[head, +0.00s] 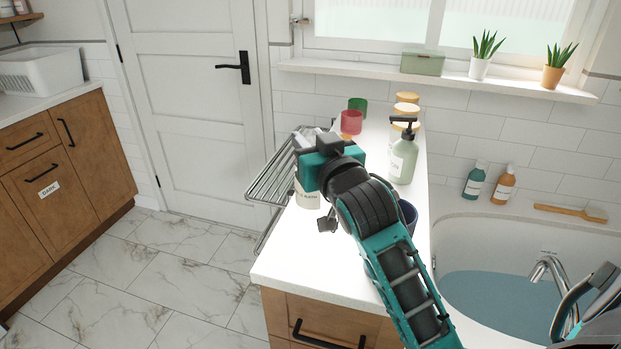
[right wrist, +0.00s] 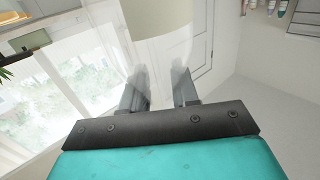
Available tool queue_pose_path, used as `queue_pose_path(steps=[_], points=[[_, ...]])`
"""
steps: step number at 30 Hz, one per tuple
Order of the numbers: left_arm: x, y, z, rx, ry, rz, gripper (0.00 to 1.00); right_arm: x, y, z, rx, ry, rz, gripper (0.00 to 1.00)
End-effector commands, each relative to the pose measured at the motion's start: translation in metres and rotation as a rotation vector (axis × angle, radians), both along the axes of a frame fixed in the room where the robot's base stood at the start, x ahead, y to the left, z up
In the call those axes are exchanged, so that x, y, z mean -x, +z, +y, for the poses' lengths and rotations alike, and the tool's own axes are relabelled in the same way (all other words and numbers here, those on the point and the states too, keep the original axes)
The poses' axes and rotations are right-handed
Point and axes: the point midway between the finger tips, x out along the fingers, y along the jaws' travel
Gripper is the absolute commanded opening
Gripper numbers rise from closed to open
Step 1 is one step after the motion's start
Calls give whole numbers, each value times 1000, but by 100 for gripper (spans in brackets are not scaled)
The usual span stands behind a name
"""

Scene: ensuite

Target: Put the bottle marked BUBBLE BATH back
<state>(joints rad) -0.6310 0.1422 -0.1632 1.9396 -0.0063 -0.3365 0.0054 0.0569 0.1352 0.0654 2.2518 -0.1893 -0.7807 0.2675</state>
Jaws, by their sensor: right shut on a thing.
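My right gripper (head: 325,165) is above the white counter in the head view, and its wrist hides much of what is below it. It is shut on a pale cream bottle (head: 307,198), whose printed label is partly covered and too small to read surely. In the right wrist view a pale cream cylinder (right wrist: 160,16) shows beyond the fingers (right wrist: 158,92). I cannot tell whether the bottle touches the counter. A green pump bottle (head: 402,160), a teal bottle (head: 475,181) and an orange bottle (head: 503,186) stand apart; their labels are unreadable.
Red (head: 351,122) and green (head: 358,104) cups and amber-topped jars (head: 406,110) stand at the counter's back. A dark blue cup (head: 407,216) is beside my arm. A metal rack (head: 272,178) juts out left. The counter's front left (head: 290,258) is clear. The filled bath (head: 490,300) lies right.

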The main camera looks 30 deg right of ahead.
Motion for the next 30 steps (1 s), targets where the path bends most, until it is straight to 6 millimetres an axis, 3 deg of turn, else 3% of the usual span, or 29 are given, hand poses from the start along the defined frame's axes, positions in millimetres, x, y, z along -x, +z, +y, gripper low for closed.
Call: queue_pose_path(steps=[1,7,15,27,28,30], points=[[0,-3,0,0,0,0,0,0,-10,0,1,0,1,0],[-1,-6,0,0,1,-1,0,0,-25,0,-1,0,-1,0],[-5,-11,0,0,0,-11,0,0,-61,0,0,0,0,0],[-6,-12,0,-1,1,-13,0,0,-65,0,0,0,-2,0],[-6,-12,0,0,0,-13,0,0,-65,0,0,0,-2,30],[-5,-12,0,0,0,-12,0,0,-65,0,0,0,-2,37]])
